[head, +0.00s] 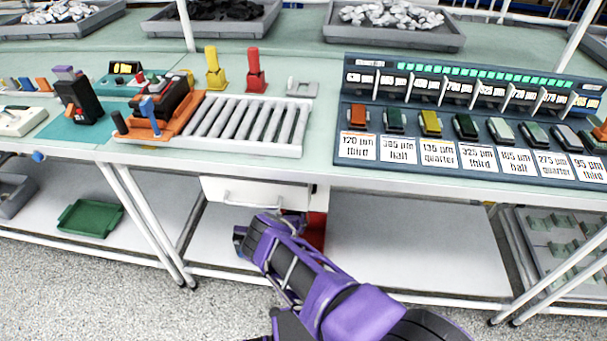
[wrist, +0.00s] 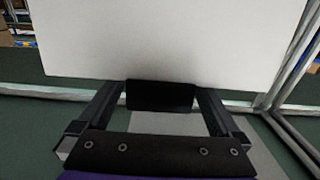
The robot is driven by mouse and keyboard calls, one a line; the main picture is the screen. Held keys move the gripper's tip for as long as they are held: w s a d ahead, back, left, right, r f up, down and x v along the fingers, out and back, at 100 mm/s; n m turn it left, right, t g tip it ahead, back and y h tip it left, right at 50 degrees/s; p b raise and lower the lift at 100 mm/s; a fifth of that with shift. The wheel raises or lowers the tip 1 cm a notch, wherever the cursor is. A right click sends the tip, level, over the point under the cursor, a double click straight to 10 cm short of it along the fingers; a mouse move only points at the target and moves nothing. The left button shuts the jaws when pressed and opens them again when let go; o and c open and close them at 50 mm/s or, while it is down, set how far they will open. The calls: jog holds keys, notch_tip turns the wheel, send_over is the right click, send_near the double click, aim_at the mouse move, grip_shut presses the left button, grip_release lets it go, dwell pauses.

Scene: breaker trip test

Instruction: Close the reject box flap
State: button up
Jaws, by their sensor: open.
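A red box-like part (head: 316,232), perhaps the reject box, shows under the bench, just right of the white drawer (head: 255,193). My arm covers much of it, and I cannot make out its flap or how far it is open. My gripper (wrist: 160,95) is open in the wrist view, with a finger at each side. A dark rectangular piece shows between the fingers; I cannot tell whether it touches them. A large pale panel (wrist: 165,40) fills the view beyond. In the head view my wrist is below the drawer, and the fingertips are hidden.
The bench top (head: 330,60) carries a roller tray (head: 245,125), an orange fixture (head: 160,120) and a labelled breaker rack (head: 465,125). Bench legs (head: 150,225) stand left of my arm. A green tray (head: 90,217) lies on the lower shelf. The shelf right of my arm is clear.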

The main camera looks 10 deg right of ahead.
jog(key=shift+c, duration=0.2)
grip_shut()
jog(key=shift+s, duration=0.2)
